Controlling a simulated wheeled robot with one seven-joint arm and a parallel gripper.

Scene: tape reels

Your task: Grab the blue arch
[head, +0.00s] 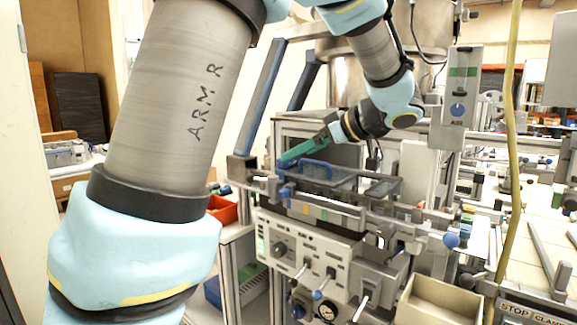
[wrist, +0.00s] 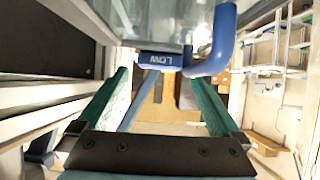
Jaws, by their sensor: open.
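The blue arch (head: 318,162) is a curved blue bar on top of the machine, just below and right of my gripper in the head view. In the wrist view the blue arch (wrist: 224,42) is at the top, right of centre, curving down and left towards a blue block marked LOW (wrist: 160,60). My gripper (head: 286,160) has green fingers reaching down and left to the machine's left edge. In the wrist view my gripper (wrist: 159,77) is open, its fingers wide apart, with no arch between them. The far end of the arch is cut off there.
Clear panels and metal rails (head: 375,188) lie right of the arch on the machine top. A control panel (head: 305,255) with knobs and levers is below. A red bin (head: 222,208) stands at left. A yellow hose (head: 511,130) hangs at right.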

